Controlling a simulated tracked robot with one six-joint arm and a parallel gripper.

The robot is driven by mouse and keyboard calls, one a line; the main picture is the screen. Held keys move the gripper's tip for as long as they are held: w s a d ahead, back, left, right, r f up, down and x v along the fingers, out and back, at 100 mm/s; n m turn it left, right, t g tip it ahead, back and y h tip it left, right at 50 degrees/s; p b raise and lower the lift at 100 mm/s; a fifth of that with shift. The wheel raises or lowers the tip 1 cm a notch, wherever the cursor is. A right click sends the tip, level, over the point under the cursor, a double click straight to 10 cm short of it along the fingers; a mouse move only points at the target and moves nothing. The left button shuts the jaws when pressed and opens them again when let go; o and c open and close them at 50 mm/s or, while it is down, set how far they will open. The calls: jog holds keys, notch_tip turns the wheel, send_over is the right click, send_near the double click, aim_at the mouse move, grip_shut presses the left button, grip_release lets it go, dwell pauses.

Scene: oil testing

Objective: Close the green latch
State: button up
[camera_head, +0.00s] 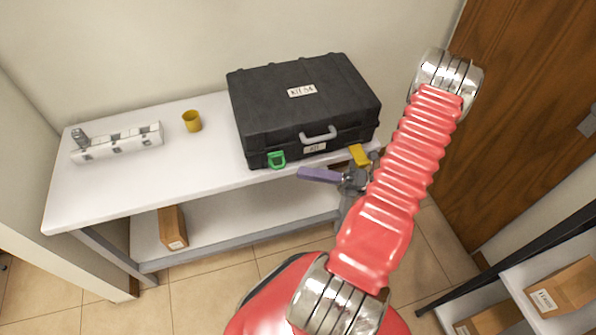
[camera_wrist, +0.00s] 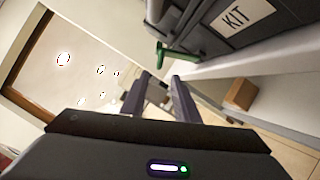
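The black case (camera_head: 290,100) sits on the white table with its lid down. The green latch (camera_head: 276,160) is low on the case's front left. In the wrist view the green latch (camera_wrist: 178,54) sticks out from the case's face. A yellow latch (camera_head: 359,155) is at the front right. My gripper (camera_head: 302,173) is in front of the case, to the right of the green latch and apart from it. In the wrist view my gripper's two fingers (camera_wrist: 161,79) stand apart with nothing between them, just short of the green latch.
A yellow cup (camera_head: 191,121) and a white rack (camera_head: 117,143) with a metal piece stand on the table (camera_head: 150,185) to the left. A cardboard box (camera_head: 172,228) is on the lower shelf. A wooden door (camera_head: 530,110) and another shelf with boxes are at right.

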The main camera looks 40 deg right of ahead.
jog(key=shift+s+d, duration=0.1)
jog(key=shift+c, duration=0.8)
jog(key=shift+a+r+n+g+y, duration=0.3)
jog(key=shift+a+n+g, duration=0.1)
jog(key=shift+n+g, duration=0.1)
jog(key=c, duration=0.3)
jog(key=a+r+n+g, duration=0.2)
jog(key=a+n+g, duration=0.1)
jog(key=n, duration=0.1)
jog(key=w+a+r+n+g, duration=0.1)
jog(key=a+n+g, duration=0.2)
jog(key=a+r+n+g, duration=0.2)
jog(key=a+n+g, duration=0.1)
jog(key=n, duration=0.1)
jog(key=shift+w+a+r+n, duration=0.15)
jog(key=shift+r+n, duration=0.15)
grip_shut()
jog(key=s+a+r+n+h, duration=0.1)
jog(key=a+r+n+h, duration=0.5)
jog(key=n, duration=0.8)
jog(key=s+a+r+n+h, duration=0.2)
jog(key=a+r+n+h, duration=0.5)
jog(key=r+n, duration=0.6)
jog(key=shift+a+n+t, duration=0.4)
jog(key=shift+n, duration=0.3)
